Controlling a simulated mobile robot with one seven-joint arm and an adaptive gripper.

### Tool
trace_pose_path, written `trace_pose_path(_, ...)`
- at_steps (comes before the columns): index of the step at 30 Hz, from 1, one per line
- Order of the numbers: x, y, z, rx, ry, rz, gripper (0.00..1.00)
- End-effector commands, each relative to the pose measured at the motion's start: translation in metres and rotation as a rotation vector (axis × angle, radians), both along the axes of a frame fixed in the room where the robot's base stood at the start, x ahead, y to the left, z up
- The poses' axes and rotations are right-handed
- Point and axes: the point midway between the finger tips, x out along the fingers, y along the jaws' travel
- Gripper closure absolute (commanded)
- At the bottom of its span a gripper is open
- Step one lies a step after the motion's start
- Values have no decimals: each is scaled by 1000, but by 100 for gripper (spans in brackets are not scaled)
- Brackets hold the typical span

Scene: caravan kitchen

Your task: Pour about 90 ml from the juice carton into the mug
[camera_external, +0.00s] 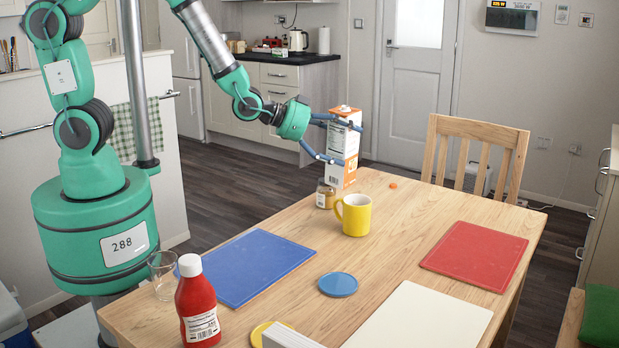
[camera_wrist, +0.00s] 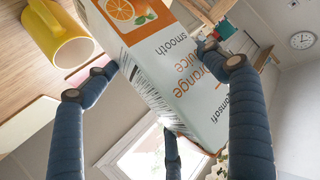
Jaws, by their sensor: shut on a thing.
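The juice carton (camera_external: 344,148) is white and orange and stands about upright at the table's far edge. I cannot tell whether its base touches the table. My gripper (camera_external: 338,140) has its blue fingers shut around the carton's sides. In the wrist view the carton (camera_wrist: 165,65) fills the middle, with orange juice lettering, between my blue fingers (camera_wrist: 165,82). The yellow mug (camera_external: 354,216) stands upright on the table, nearer the camera than the carton. It also shows in the wrist view (camera_wrist: 62,52) at upper left.
A small jar (camera_external: 325,196) stands close beside the carton and mug. An orange cap (camera_external: 393,185) lies to the right. A blue mat (camera_external: 250,265), blue lid (camera_external: 338,284), red mat (camera_external: 474,254), ketchup bottle (camera_external: 197,305) and glass (camera_external: 163,274) are also on the table.

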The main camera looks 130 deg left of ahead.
Motion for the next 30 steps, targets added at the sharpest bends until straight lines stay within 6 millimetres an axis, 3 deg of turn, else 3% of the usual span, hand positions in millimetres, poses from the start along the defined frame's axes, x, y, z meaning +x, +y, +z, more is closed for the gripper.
trace_pose_path(30, 1, 0, -8, -50, -84, 0, 54)
